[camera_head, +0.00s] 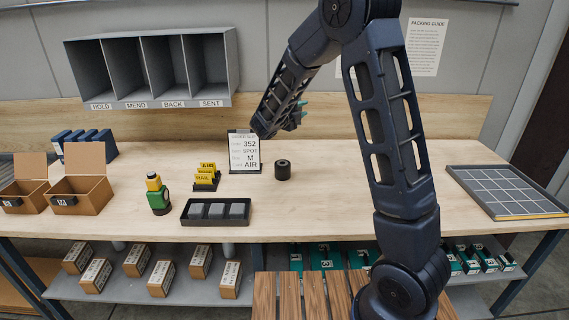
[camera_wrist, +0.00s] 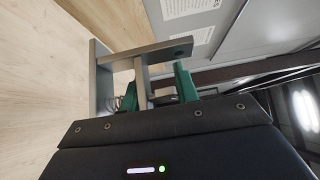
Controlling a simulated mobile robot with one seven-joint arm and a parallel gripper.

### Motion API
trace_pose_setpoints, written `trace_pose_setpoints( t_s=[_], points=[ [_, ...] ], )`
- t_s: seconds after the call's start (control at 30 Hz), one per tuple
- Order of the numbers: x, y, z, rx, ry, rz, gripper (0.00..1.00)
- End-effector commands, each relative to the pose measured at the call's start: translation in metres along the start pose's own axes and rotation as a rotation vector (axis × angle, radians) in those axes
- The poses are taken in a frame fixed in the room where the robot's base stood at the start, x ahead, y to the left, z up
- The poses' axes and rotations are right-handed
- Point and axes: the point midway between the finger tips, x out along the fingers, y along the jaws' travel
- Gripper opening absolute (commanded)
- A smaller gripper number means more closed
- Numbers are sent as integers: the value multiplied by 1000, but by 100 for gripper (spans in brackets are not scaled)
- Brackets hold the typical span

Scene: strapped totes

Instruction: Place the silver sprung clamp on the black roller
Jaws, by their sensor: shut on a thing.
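The silver sprung clamp (camera_wrist: 142,56) shows in the wrist view as grey metal bars with a coil spring at its lower left. My gripper (camera_wrist: 160,92), with green fingers, is shut on it. In the head view my gripper (camera_head: 298,115) is above the back of the bench, partly hidden behind my arm link; I cannot make out the clamp there. The black roller (camera_head: 283,173), a short upright dark cylinder with a round top, stands on the bench below my gripper, apart from it. The roller is not visible in the wrist view.
A order slip stand (camera_head: 245,153) is just left of the roller. A yellow card rack (camera_head: 206,178), a black tray (camera_head: 215,221) and a green bottle (camera_head: 159,200) stand further left. A grid tray (camera_head: 508,190) lies at right. Bench right of the roller looks clear.

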Motion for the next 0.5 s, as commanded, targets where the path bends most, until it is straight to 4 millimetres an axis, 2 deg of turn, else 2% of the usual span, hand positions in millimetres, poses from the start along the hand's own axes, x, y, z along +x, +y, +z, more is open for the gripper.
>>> trace_pose_setpoints(
  t_s=[0.1, 0.3, 0.37, 0.5],
  points=[
    [-25, -11, 22, 3, -22, 3, 2],
    [-44, -17, 37, 0, -36, 8, 2],
    [-46, -13, 39, -2, -37, 9, 2],
    [-46, 13, 39, -6, -37, 9, 2]
  ],
)
